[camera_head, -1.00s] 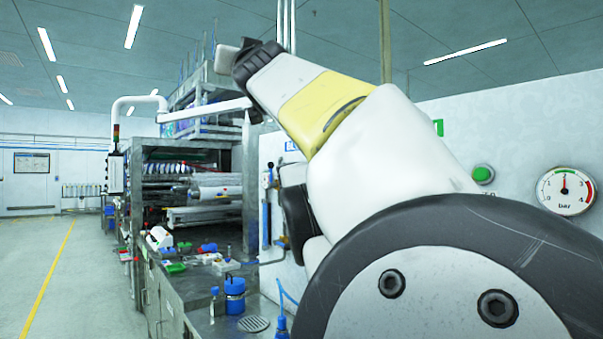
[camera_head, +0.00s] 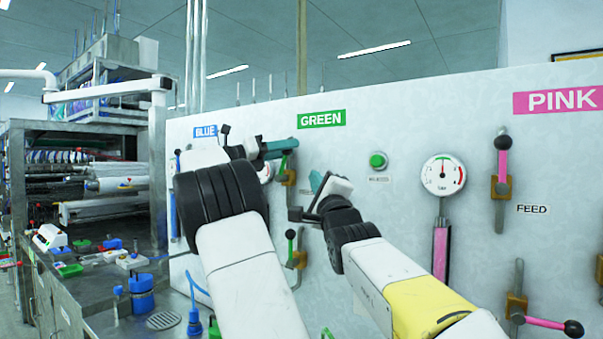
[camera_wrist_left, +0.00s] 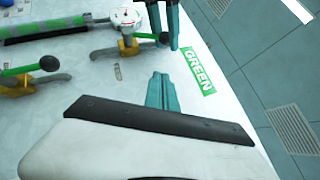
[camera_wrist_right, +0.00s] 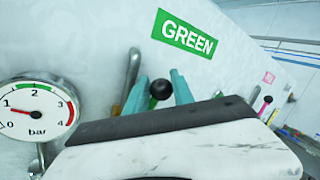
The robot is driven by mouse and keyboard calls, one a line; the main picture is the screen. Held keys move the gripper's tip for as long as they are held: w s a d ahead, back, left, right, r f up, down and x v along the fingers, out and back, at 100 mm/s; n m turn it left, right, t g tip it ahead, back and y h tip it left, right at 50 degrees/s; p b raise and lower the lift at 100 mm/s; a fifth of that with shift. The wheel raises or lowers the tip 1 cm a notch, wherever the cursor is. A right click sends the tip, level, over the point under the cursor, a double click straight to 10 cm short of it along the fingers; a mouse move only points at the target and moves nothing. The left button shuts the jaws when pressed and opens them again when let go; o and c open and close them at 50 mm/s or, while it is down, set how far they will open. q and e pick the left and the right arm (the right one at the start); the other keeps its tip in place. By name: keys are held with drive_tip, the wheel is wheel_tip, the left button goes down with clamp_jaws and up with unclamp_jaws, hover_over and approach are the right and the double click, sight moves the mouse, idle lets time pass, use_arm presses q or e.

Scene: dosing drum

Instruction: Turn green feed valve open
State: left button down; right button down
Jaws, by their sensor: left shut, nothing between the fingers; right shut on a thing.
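The green feed valve (camera_head: 288,178) is the upper valve under the GREEN label (camera_head: 321,119), with an orange body and green lever. My right gripper (camera_head: 280,148) is at the top of this lever. In the right wrist view its teal fingers are on either side of the lever's black knob (camera_wrist_right: 160,90). The grip itself is partly hidden in the head view. My left gripper (camera_head: 317,182) is shut and empty, lower and to the right of the valve. In the left wrist view its fingers (camera_wrist_left: 160,90) are together, with the right gripper (camera_wrist_left: 166,22) beyond them.
A lower green-handled valve (camera_head: 292,258) is below the feed valve. A gauge (camera_wrist_right: 37,110) is beside the right gripper in the right wrist view. A green button (camera_head: 377,161), another gauge (camera_head: 443,174) and pink valves (camera_head: 502,165) are further right. My two arms are close together.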

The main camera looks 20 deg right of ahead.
drive_tip(key=shift+w+a+f, duration=0.1)
drive_tip(key=shift+f, duration=0.2)
use_arm(q)
drive_tip(key=a+x, duration=0.2)
drive_tip(key=x, duration=0.9)
drive_tip(key=shift+a+r, duration=0.35)
drive_tip(key=shift+r, duration=0.1)
drive_tip(key=shift+w, duration=0.15)
